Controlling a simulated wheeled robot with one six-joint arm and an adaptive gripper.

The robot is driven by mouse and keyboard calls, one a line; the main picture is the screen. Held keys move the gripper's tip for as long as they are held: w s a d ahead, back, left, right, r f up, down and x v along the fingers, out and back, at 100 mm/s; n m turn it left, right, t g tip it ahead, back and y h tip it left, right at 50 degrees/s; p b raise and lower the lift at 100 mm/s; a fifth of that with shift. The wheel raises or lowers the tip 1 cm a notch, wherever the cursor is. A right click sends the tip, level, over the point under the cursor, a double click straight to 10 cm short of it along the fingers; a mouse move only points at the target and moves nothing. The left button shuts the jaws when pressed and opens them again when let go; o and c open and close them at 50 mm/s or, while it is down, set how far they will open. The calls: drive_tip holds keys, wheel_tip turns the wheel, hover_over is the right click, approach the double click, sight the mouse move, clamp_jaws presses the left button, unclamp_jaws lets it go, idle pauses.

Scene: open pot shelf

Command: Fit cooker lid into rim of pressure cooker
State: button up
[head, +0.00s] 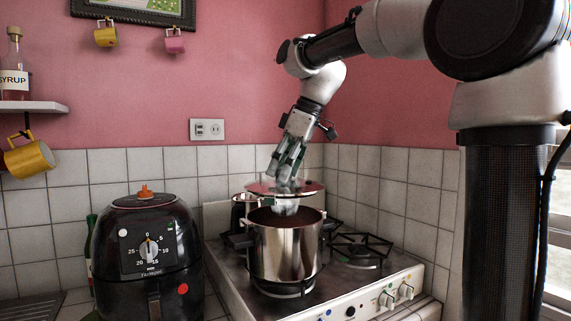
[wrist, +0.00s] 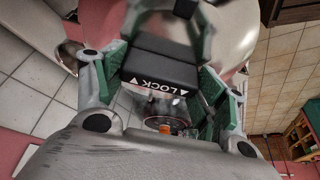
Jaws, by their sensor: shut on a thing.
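The steel pressure cooker (head: 284,252) stands open and upright on a front burner of the stove in the head view. The shiny round cooker lid (head: 262,188) is above it, roughly level, with a small gap visible over the rim. My gripper (head: 288,168) points down over the pot. In the wrist view my gripper (wrist: 163,75) is shut on the lid's black handle (wrist: 165,88), marked LOCK, with a green-padded finger at each side. The shiny lid (wrist: 238,30) also shows beyond the handle there. The near side of the lid's underside is hard to make out.
The stove (head: 232,275) has a bare burner (head: 362,248) right of the pot. A dark vessel (head: 240,207) stands behind the pot at left. A black air fryer (head: 146,250) stands close to the stove's left. Tiled walls close the corner behind.

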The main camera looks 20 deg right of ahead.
drive_tip(key=shift+f, duration=2.05)
drive_tip(key=shift+f, duration=1.35)
idle(0.6)
drive_tip(key=o, duration=1.4)
drive_tip(key=v, duration=1.2)
drive_tip(key=shift+w, duration=0.1)
